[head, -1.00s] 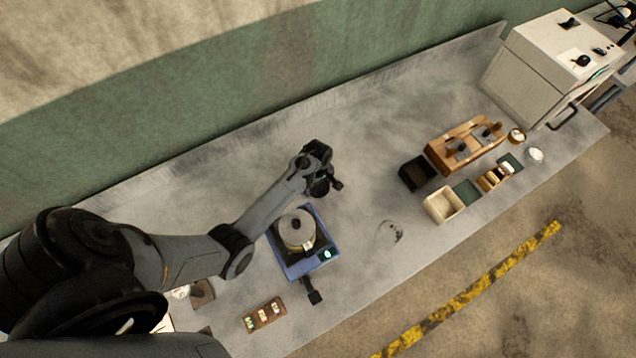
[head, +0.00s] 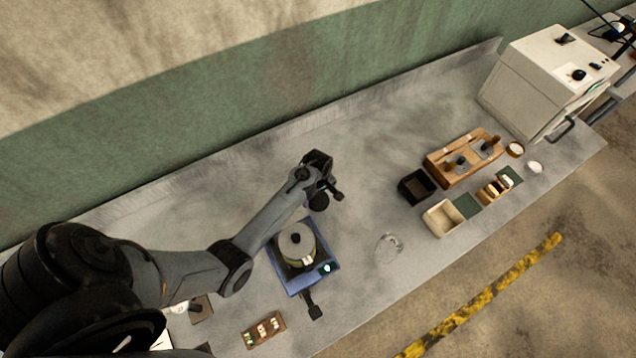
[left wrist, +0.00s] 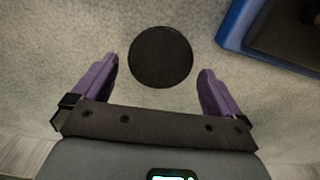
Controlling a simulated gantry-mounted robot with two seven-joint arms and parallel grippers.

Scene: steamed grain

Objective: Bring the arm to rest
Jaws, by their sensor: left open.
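My left arm (head: 265,230) reaches in from the left over the counter. My left gripper (head: 322,192) is open, above the counter just behind the blue-framed cooker. In the left wrist view its purple fingers (left wrist: 158,66) are spread apart. A black round disc (left wrist: 160,57) shows between and beyond the fingertips, with gaps on both sides; I cannot tell its height from that view. A lidded pot (head: 297,243) stands on the blue cooker (head: 313,283), whose corner also shows in the left wrist view (left wrist: 233,28). My right gripper is not in view.
A small brown tray (head: 263,331) lies in front. To the right are a black box (head: 416,186), a cream container (head: 441,219), a wooden rack (head: 440,170) and a white machine (head: 535,85). A clear dish (head: 388,244) sits mid-counter. The counter behind the gripper is clear.

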